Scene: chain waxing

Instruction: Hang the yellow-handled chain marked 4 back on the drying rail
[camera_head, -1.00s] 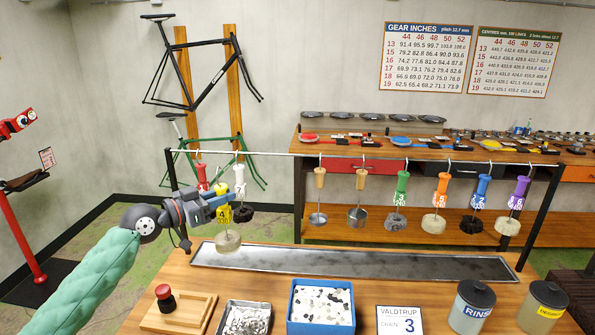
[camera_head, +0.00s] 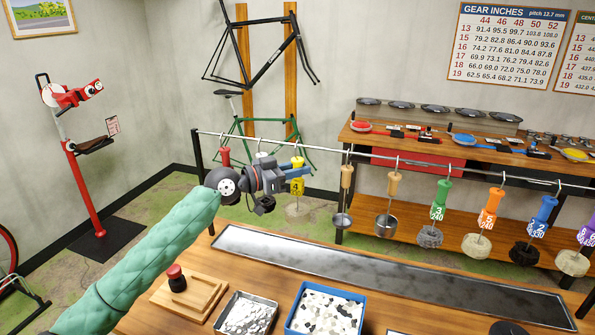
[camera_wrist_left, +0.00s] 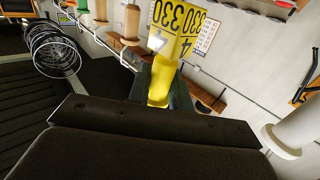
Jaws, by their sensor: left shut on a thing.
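My left gripper (camera_head: 296,172) is shut on the yellow handle (camera_head: 297,185) of the chain marked 4. The handle is upright, and its pale coiled chain (camera_head: 299,209) hangs below it. Its top is close to the drying rail (camera_head: 420,163), in the gap between the white and the tan handles. I cannot tell whether its hook is on the rail. In the left wrist view the yellow handle (camera_wrist_left: 158,88) sits between the fingers, and its yellow tag (camera_wrist_left: 177,32) reads 330 and 4. My right gripper is not in view.
A red handle (camera_head: 225,156) and a mostly hidden white handle (camera_head: 262,155) hang left of it. Tan-handled tools (camera_head: 346,177) and green, orange, blue and purple handles hang right.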

